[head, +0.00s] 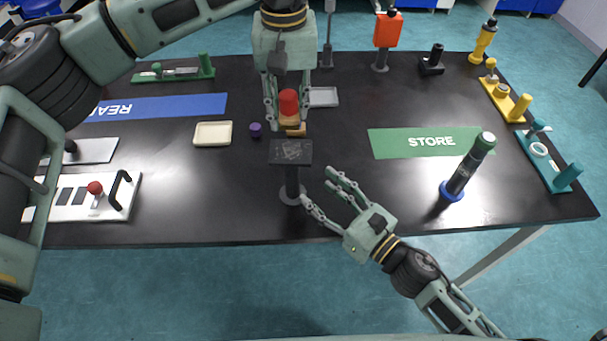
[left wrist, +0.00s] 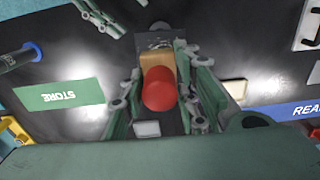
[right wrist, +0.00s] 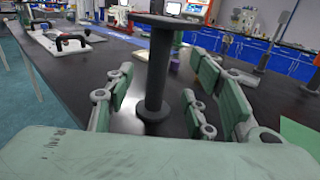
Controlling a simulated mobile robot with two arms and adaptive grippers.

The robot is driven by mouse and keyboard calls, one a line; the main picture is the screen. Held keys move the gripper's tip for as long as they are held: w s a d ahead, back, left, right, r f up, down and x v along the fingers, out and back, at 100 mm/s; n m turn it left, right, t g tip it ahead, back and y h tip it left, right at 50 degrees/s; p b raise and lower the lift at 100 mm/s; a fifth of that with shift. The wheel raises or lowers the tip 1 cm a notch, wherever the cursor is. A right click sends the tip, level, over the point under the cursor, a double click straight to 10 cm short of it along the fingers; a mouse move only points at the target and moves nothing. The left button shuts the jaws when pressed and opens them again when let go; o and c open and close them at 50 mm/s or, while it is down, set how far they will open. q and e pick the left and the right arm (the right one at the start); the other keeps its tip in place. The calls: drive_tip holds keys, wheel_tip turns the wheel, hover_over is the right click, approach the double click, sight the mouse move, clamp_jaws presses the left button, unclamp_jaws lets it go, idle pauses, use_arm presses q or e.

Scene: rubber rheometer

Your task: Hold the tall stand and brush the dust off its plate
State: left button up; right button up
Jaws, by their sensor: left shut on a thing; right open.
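The tall dark stand (head: 292,180) stands upright near the table's front edge, with a round base and a flat square plate (head: 290,151) on top. Pale dusty marks show on the plate. My left gripper (head: 287,118) is shut on a brush with a red knob (head: 289,102) and a tan block (left wrist: 158,62); it is just behind the plate in the head view. Whether the brush touches the plate is unclear. My right gripper (head: 317,184) is open to the right of the post. In the right wrist view the stand's post (right wrist: 158,75) shows between its fingers, apparently untouched.
A cream tray (head: 213,134) and purple knob (head: 256,130) are left of the brush. A white panel with a black handle (head: 120,190) is at front left.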

sight(297, 172)
drive_tip(key=x, duration=1)
drive_tip(key=shift+a, duration=0.1)
clamp_jaws()
